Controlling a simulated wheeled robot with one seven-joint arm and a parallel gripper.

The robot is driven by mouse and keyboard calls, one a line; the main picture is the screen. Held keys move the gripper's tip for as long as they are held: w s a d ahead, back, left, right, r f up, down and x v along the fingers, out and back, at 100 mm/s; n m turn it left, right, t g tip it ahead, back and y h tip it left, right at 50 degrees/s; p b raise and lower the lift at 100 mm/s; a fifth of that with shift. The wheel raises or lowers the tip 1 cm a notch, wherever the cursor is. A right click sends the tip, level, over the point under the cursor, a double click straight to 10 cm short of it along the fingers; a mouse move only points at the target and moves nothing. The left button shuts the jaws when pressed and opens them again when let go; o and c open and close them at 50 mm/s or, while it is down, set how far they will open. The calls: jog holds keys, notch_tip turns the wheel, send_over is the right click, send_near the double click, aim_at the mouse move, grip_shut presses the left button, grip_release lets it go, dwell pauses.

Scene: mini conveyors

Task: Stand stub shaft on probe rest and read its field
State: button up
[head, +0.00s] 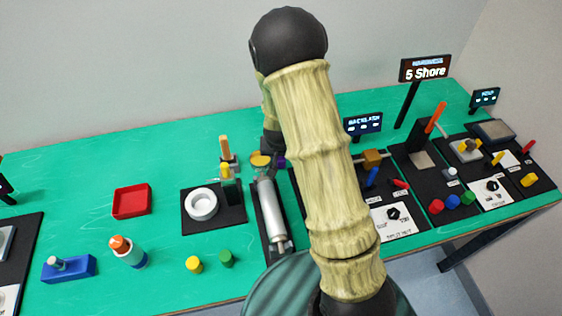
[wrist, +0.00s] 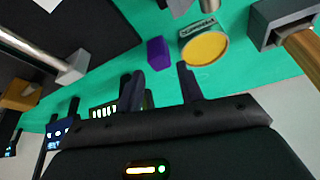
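My gripper (wrist: 162,88) is open in the wrist view, its two black fingers apart with nothing gripped between them. In the head view my arm hides most of it. Beyond the fingertips are a purple block (wrist: 157,53) and a gold-yellow disc (wrist: 205,48) with a small label; the disc also shows in the head view (head: 261,160). I cannot tell for sure which piece is the stub shaft. A blue block with a grey peg (head: 68,267) stands at the left. The probe rest is not clearly identifiable; a small station with a display (head: 485,98) stands far right.
A silver cylinder (head: 269,210) lies on a black base at the centre. A white ring (head: 202,203), red tray (head: 132,202), orange-topped bottle (head: 127,250), and yellow (head: 194,265) and green (head: 227,258) cylinders stand to the left. Crowded instrument stations fill the right. Green table between the left pieces is clear.

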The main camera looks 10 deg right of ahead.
aim_at(281, 158)
jog(key=shift+p+x, duration=0.55)
jog(key=shift+x, duration=2.05)
jog(key=shift+w, duration=0.1)
jog(key=shift+d, duration=0.1)
grip_shut()
